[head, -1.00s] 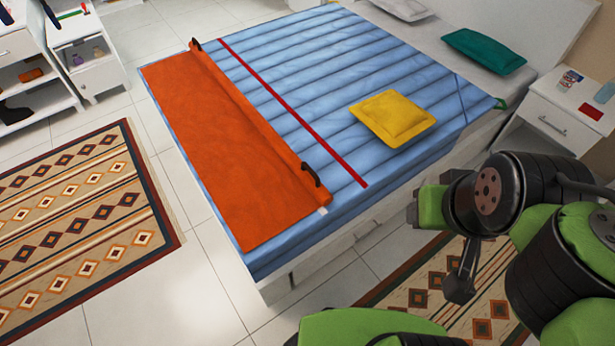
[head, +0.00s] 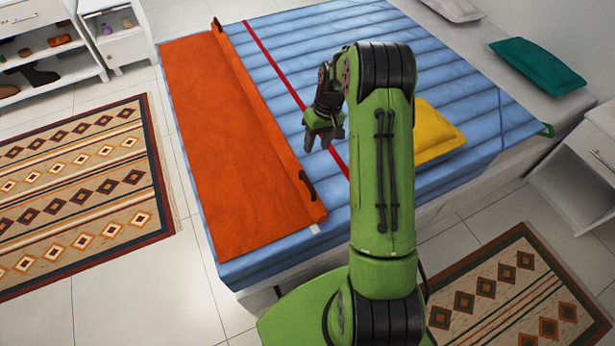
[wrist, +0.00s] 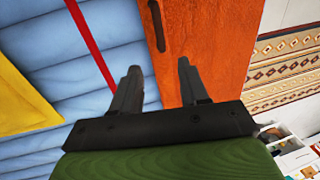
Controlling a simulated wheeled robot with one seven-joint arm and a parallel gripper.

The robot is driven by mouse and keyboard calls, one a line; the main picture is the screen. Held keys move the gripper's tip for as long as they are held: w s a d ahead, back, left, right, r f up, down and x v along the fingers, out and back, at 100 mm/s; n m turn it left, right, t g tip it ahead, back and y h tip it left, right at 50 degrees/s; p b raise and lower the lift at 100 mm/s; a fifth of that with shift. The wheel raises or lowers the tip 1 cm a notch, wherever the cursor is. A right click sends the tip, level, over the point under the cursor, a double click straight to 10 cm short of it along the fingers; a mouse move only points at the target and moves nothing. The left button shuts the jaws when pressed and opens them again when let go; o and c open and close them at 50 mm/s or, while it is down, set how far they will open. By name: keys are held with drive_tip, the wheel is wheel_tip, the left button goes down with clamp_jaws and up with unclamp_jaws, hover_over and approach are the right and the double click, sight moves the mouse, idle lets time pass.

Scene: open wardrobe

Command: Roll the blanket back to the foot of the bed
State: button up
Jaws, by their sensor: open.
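The orange blanket (head: 222,150) lies flat across the left end of the blue bed (head: 290,50). Its right edge is a raised roll or bar with two dark handles, one at the far end (head: 218,25) and one at the near end (head: 307,187). A red stripe (head: 270,60) crosses the bed to the right of the blanket. My gripper (head: 321,145) is open and empty above the bed, right of the blanket's raised edge. In the wrist view my fingers (wrist: 158,90) stand apart, with the blanket (wrist: 210,45) and one handle (wrist: 156,25) beyond them.
A yellow pillow (head: 437,130) lies on the bed, partly behind my arm. A green pillow (head: 537,66) and a white pillow (head: 450,8) lie at the head end. A nightstand (head: 585,165) stands at right. Patterned rugs (head: 85,190) flank the bed, with white shelves at upper left.

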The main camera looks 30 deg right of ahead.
sight(307, 179)
drive_tip(key=a+f+b, duration=0.1)
drive_tip(key=f, duration=0.3)
drive_tip(key=f+b, duration=0.1)
drive_tip(key=f, duration=0.4)
drive_tip(key=a+f+b, duration=0.1)
drive_tip(key=f, duration=0.4)
drive_tip(key=shift+a+f+b, duration=0.25)
drive_tip(key=shift+a+b, duration=0.05)
drive_tip(key=shift+a, duration=0.05)
clamp_jaws()
